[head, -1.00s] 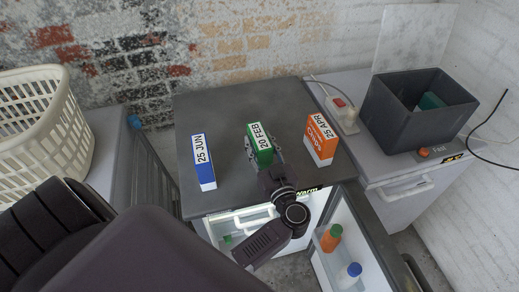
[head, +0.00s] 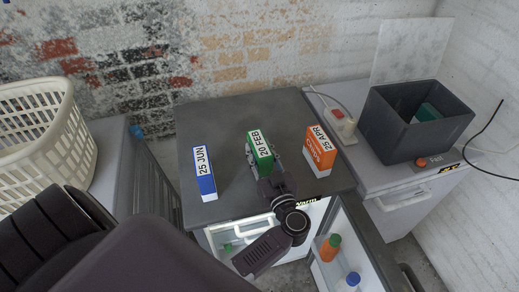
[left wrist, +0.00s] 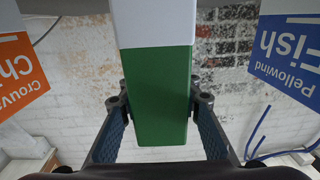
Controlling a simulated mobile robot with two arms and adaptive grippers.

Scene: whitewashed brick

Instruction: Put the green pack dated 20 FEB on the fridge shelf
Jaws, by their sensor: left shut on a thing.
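The green pack (head: 261,150), with 20 FEB on its white label, stands on the dark top of the fridge between a blue pack (head: 204,178) dated 25 JUN and an orange pack (head: 319,152) dated 25 APR. My left gripper (head: 264,165) is shut on the green pack from the near side. In the left wrist view the pack's green and white side (left wrist: 158,95) fills the gap between the fingers. I cannot tell whether it is lifted. The fridge (head: 222,236) below is open and lit inside; its shelf is mostly hidden by my arm. My right gripper is not in view.
A grey bin (head: 400,125) stands on a white cabinet at right, near a socket strip (head: 343,126). A cream basket (head: 45,135) stands at left.

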